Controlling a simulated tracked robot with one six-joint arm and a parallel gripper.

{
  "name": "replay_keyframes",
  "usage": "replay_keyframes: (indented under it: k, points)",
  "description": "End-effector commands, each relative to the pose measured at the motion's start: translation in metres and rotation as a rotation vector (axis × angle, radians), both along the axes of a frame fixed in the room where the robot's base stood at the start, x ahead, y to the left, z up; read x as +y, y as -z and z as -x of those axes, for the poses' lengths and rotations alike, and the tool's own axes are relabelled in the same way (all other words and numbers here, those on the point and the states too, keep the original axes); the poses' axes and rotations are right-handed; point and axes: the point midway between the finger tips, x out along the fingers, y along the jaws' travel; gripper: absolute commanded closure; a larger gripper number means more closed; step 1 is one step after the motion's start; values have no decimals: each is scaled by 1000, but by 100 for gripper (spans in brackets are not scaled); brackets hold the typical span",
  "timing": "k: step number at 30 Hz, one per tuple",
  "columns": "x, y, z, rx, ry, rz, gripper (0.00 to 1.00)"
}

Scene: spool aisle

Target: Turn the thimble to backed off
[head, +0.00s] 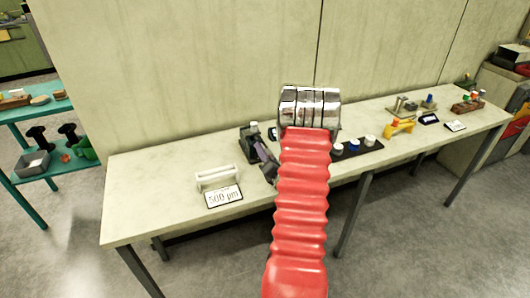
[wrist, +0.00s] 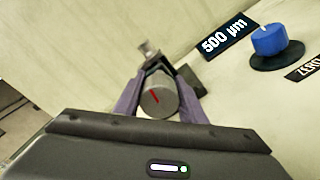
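In the wrist view the thimble (wrist: 160,100) is a grey round knob seen end-on, with a red mark slanting across its face. My gripper (wrist: 158,80) has its two purple fingers on either side of the thimble. Whether they press on it or stand just clear of it I cannot tell. A small metal part (wrist: 148,50) shows beyond the thimble. In the head view my gripper (head: 265,155) is at the back of the bench, left of my red arm, partly hidden by it. The thimble cannot be made out there.
A blue knob (wrist: 269,40) on a black base is beside the gripper.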

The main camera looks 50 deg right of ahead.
Motion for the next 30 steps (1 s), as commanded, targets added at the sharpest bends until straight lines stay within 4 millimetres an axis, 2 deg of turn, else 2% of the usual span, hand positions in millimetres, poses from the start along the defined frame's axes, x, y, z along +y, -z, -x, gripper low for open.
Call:
replay_keyframes:
  k: [1, 7, 19, 23, 30]
  points:
    - [2, 4, 1, 5, -1, -7, 61]
    - [0, 1, 1, 0, 1, -2, 46]
    - [2, 0, 6, -2, 3, 0, 46]
    - [8, 0, 18, -2, 4, 0, 46]
    - [29, 0, 52, -2, 6, -1, 46]
